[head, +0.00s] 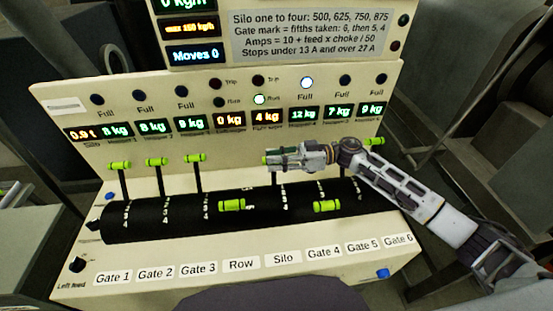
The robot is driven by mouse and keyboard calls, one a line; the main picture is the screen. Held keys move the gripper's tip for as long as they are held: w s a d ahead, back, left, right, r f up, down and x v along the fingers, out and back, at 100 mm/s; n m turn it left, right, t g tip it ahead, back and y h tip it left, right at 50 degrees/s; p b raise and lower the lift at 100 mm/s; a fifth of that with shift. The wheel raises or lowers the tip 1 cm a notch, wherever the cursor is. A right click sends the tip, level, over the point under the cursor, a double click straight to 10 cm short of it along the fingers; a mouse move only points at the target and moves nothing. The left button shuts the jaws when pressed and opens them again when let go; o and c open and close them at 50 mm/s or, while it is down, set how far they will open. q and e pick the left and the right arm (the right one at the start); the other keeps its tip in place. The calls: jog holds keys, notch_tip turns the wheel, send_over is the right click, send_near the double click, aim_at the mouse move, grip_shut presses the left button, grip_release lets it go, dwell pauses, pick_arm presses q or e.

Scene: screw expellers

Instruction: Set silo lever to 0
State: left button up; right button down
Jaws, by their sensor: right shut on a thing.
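The silo lever has a lime-green handle (265,160), standing at the back of its slot in the black drum, in line with the "Silo" label (282,258). My right gripper (276,158) comes in from the right and is shut on this handle. Its fingers cover most of the handle, and only the left end shows clearly. The scale mark at which the lever stands is too small to read. My left gripper is out of view.
Gate 1 (120,165), Gate 2 (157,161) and Gate 3 (196,158) levers stand up at left. The Row lever (231,205) and another green handle (326,206) lie forward. My right arm crosses the panel's right side. Displays (229,119) line the back panel.

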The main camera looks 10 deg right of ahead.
jog(key=shift+w, duration=0.4)
jog(key=c, duration=1.3)
grip_release()
jog(key=shift+d, duration=0.15)
jog(key=shift+d, duration=3.65)
